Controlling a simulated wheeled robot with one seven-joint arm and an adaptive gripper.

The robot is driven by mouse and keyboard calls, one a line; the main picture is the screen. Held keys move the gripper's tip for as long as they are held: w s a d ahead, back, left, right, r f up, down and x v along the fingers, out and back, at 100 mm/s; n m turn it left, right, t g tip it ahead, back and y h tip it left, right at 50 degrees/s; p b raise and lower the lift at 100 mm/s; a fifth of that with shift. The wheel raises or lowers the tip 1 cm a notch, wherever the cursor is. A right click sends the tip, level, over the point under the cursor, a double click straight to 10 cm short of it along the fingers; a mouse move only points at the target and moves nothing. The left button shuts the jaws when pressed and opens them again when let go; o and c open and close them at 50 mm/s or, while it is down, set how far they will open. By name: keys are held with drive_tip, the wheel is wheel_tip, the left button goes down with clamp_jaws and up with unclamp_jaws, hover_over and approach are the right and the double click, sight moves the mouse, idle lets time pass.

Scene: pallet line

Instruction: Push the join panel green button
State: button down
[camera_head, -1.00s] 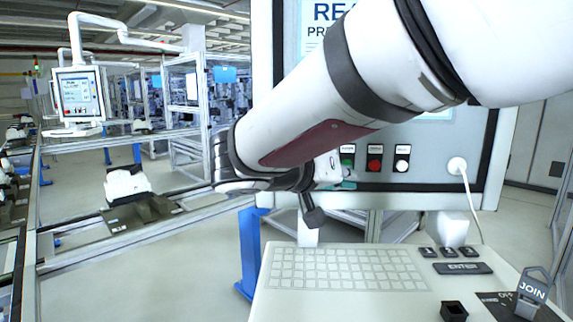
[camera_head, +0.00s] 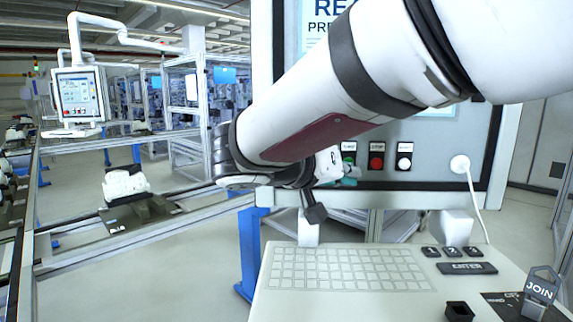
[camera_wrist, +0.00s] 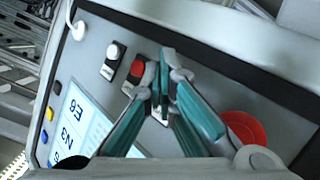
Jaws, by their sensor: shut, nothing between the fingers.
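The grey panel (camera_head: 440,170) carries a row of green, red and white buttons. The green button (camera_head: 348,160) is at the left of the row, partly covered by my gripper. The red button (camera_head: 376,163) and white button (camera_head: 404,163) are clear to its right. My gripper (camera_head: 352,177) is shut and empty, its teal fingertips right at the green button; contact cannot be told. In the wrist view my gripper (camera_wrist: 166,62) has its fingers together beside the red button (camera_wrist: 137,68), and they hide the green button there. A grey JOIN tag (camera_head: 540,285) stands on the desk.
A white console desk with a keyboard (camera_head: 345,270) and an ENTER key (camera_head: 467,268) lies below the panel. A large red knob (camera_wrist: 245,130) is on the panel near my fingers. A white cable plug (camera_head: 460,164) sits at the right.

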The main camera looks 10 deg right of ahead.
drive_tip(key=shift+w+d+b, duration=0.1)
drive_tip(key=shift+w+b, duration=0.3)
drive_tip(key=shift+w, duration=0.05)
idle(0.8)
drive_tip(key=shift+s, duration=0.15)
drive_tip(key=shift+s+a, duration=0.2)
drive_tip(key=shift+s, duration=0.55)
drive_tip(key=shift+s, duration=0.1)
drive_tip(key=s, duration=0.2)
drive_tip(key=s+a, duration=0.1)
drive_tip(key=s, duration=0.1)
drive_tip(key=shift+s, duration=0.35)
idle(0.6)
